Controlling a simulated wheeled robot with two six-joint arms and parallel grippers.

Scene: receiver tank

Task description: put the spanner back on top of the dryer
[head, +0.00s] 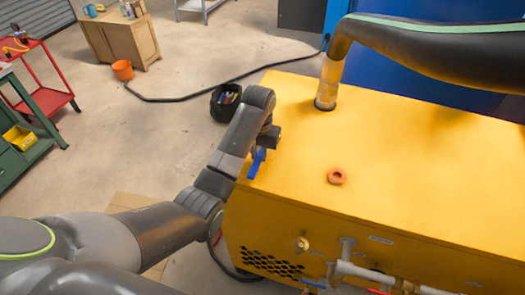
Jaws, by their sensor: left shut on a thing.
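The dryer appears to be the large yellow cabinet (430,175) filling the right half of the head view. My left gripper (265,143) is at the left edge of its top, toward the back. It is shut on a blue piece (257,164), which I take to be the spanner; its blue end slants down from the jaws over the dryer's edge. The rest of it is hidden by the gripper. I cannot tell whether it touches the top. My right gripper is not in view.
An orange ring (336,176) lies on the yellow top. A thick black hose (430,50) rises from a brass fitting (328,82) there. Pipes and valves (365,272) line the front. A black bin (225,103) stands on the floor behind. Most of the yellow top is bare.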

